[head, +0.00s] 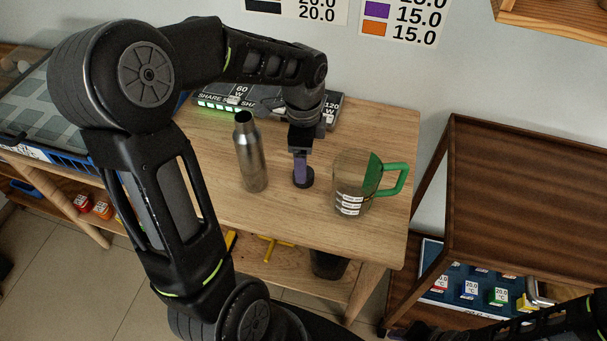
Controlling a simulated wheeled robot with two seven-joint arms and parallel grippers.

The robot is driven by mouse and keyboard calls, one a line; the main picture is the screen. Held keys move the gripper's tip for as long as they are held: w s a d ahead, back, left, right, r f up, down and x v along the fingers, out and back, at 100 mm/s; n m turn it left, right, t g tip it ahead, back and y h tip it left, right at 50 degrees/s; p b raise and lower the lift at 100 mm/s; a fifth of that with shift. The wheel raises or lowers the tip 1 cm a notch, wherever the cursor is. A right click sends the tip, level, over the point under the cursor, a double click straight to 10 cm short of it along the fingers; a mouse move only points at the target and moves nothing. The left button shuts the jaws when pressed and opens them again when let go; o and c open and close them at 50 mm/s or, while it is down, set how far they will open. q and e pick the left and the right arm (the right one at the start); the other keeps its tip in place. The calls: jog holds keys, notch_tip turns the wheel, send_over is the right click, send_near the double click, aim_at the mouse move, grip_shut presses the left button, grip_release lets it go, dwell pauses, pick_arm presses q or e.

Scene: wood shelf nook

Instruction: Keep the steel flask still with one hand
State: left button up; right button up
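The steel flask (250,155) stands upright on the wooden table, left of the table's middle, with a dark opening at its top. My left gripper (301,168) points down just right of the flask, with a visible gap between them. A small purple piece with a round black base (302,180) is directly under the gripper, on or close to the table. I cannot tell whether the fingers are closed on it. My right arm shows only at the bottom right edge, and its gripper is out of view.
A clear jug with a green handle (393,180) stands right of my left gripper. A dark brown shelf (530,200) stands at the right. The table's front strip (290,225) is clear.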

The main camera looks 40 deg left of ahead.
aim_at(310, 173)
pick_arm(q)
notch_tip(310, 173, down, 5)
jog(key=shift+w+a+r, duration=0.1)
jog(key=shift+r, duration=0.05)
dwell(0.6)
jog(key=c, duration=1.4)
